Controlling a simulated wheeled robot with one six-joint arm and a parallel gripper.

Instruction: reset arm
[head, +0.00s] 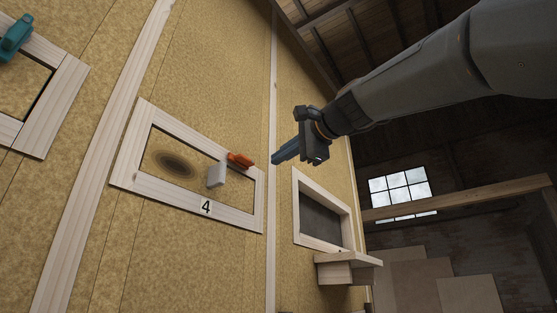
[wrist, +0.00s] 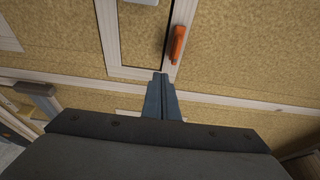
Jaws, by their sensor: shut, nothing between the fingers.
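My gripper (head: 278,158) reaches in from the upper right in the head view, at the end of my grey arm. Its blue fingers are together with nothing between them. They also show at the middle of the wrist view (wrist: 160,76). The fingertips point at the wall near the framed panel marked 4 (head: 125,175). An orange handle (head: 240,159) is on that panel's right part, just left of the fingertips in the head view. It shows above the fingers in the wrist view (wrist: 177,43). I cannot tell whether the fingertips touch the wall.
A pale block (head: 217,175) sticks out beside the orange handle. A framed opening (head: 322,240) with a wooden ledge (head: 348,261) lies right of the panel. A teal handle (head: 15,37) is at the upper left. The room behind my arm looks open, with a window (head: 399,191).

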